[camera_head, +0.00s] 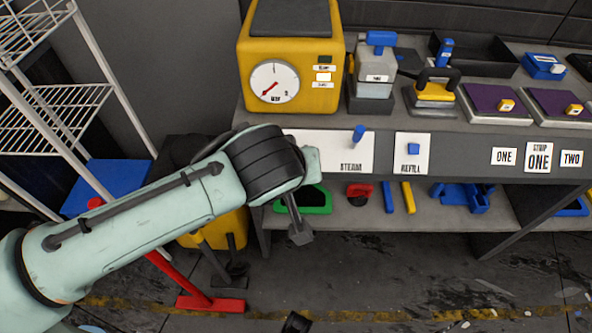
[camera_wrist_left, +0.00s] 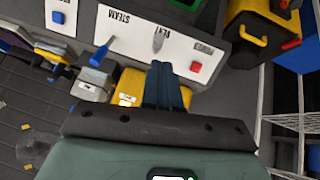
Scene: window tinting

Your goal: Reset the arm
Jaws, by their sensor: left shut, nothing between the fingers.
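My left arm comes in from the left in the head view, with its wrist in front of the bench's front edge. Its gripper (camera_head: 299,228) hangs below the front panel, with dark narrow fingers. In the left wrist view the fingers (camera_wrist_left: 166,82) are together, with nothing between them. They appear over the white label panel (camera_wrist_left: 143,38), which is upside down there.
A yellow boxy machine with a dial (camera_head: 277,84) stands on the bench, behind my wrist. A steamer-like device (camera_head: 373,80) and purple pads (camera_head: 495,100) are to its right. A wire rack (camera_head: 60,105) stands left. The lower shelf (camera_head: 340,217) holds small tools.

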